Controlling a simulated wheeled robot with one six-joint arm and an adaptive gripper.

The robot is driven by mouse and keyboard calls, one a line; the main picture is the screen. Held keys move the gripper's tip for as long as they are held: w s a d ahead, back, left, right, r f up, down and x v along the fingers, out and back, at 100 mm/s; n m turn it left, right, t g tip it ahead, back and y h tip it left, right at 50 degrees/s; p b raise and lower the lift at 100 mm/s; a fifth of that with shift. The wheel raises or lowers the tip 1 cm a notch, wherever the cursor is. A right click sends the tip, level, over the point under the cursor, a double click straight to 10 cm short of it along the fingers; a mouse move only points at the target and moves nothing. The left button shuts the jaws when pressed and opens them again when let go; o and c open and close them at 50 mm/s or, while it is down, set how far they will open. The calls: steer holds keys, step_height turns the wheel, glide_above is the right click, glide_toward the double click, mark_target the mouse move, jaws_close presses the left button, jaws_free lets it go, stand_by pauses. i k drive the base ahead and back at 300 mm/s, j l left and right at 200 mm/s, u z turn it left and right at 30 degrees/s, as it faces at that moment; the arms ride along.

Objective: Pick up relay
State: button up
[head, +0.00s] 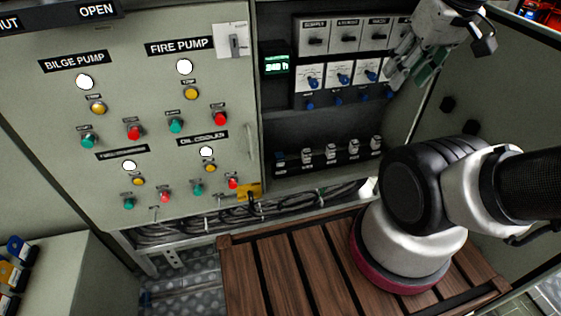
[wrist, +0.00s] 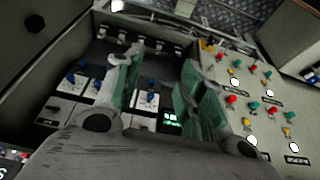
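No part is clearly labelled as a relay. Small white-topped plug-in parts (head: 330,151), possibly relays, stand in a row on the cabinet's lower shelf; the row also shows in the wrist view (wrist: 160,48). Above them are several white modules with blue knobs (head: 340,74), seen in the wrist view too (wrist: 148,99). My gripper (head: 408,78) is at the cabinet's right side, in front of the upper modules and partly covering the rightmost ones. In the wrist view my gripper (wrist: 163,70) has its green-padded fingers spread, with nothing held between them.
Left of the open cabinet is a panel (head: 120,165) with coloured buttons and lamps. A yellow tag or lock (head: 248,191) sits at its lower right corner. The open cabinet door (head: 465,150) stands to the right. A slatted wooden platform (head: 290,270) lies below.

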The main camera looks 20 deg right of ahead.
mark_target(279, 158)
steer(key=k+j+z, duration=0.3)
steer(key=j, duration=0.3)
steer(key=k+j+z, duration=0.3)
steer(key=k+j, duration=0.2)
